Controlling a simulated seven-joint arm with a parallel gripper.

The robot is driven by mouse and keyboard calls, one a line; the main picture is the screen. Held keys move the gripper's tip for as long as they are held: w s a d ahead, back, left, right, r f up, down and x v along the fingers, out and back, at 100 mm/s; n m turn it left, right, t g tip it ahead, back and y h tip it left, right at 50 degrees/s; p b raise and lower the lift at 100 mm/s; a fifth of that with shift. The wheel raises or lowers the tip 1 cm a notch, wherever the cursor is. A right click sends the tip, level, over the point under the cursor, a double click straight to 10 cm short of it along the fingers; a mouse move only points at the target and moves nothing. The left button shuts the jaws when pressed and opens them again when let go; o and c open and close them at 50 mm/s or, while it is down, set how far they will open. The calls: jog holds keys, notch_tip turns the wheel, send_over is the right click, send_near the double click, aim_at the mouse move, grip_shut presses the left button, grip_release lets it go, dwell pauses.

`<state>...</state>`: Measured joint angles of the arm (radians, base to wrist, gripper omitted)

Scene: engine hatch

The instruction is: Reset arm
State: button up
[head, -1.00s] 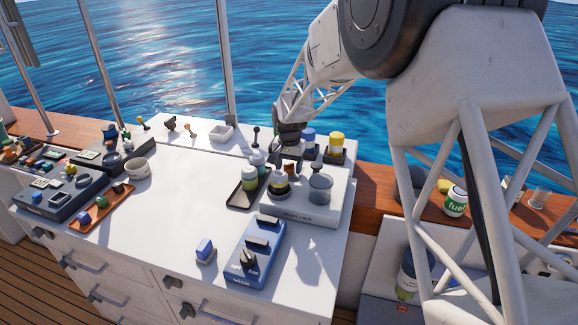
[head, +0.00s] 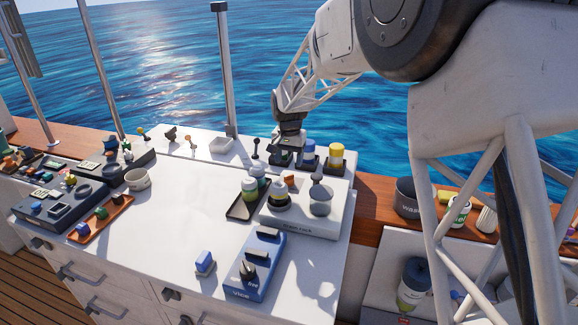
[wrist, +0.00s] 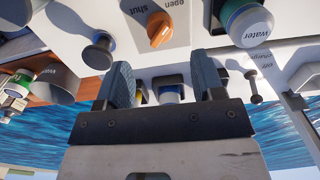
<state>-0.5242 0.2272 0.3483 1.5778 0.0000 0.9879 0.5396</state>
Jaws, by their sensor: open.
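My gripper (wrist: 166,88) is open in the wrist view, with its two dark ribbed fingers apart and nothing held between them. In the head view, my gripper (head: 285,157) hangs over the back of the white counter (head: 180,220), behind the rack. Its fingertips are too small there to make out clearly. Behind the gap between the fingers, the wrist view shows a white and blue container (wrist: 168,92) farther off.
Blue-lidded and yellow-lidded (head: 336,152) jars stand close to the gripper. A dark tray (head: 247,198) holds green-and-white jars. A blue vice (head: 257,265) stands in front. The counter's middle left is clear.

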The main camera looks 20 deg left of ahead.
jog(key=shift+r, duration=0.25)
jog(key=shift+d, duration=0.1)
jog(key=shift+s+d+r, duration=0.1)
jog(key=shift+d+r, duration=0.1)
jog(key=s+d+r, duration=0.4)
jog(key=s+d, duration=0.2)
jog(key=d, duration=0.3)
jog(key=s+d+r+t, duration=0.1)
jog(key=s+d+r, duration=0.4)
jog(key=d, duration=0.4)
jog(key=s+d+r, duration=0.4)
jog(key=s+d, duration=0.2)
jog(key=d, duration=0.2)
jog(key=s+d+f, duration=0.1)
jog(key=s+d, duration=0.7)
jog(key=s, duration=0.5)
jog(key=s+d+f+t, duration=0.1)
jog(key=s+d+f, duration=0.1)
jog(key=s+d, duration=0.6)
jog(key=s, duration=0.5)
jog(key=shift+s+d+t, duration=0.15)
jog(key=shift+s+t, duration=0.15)
jog(key=shift+s, duration=0.1)
jog(key=shift+c, duration=0.4)
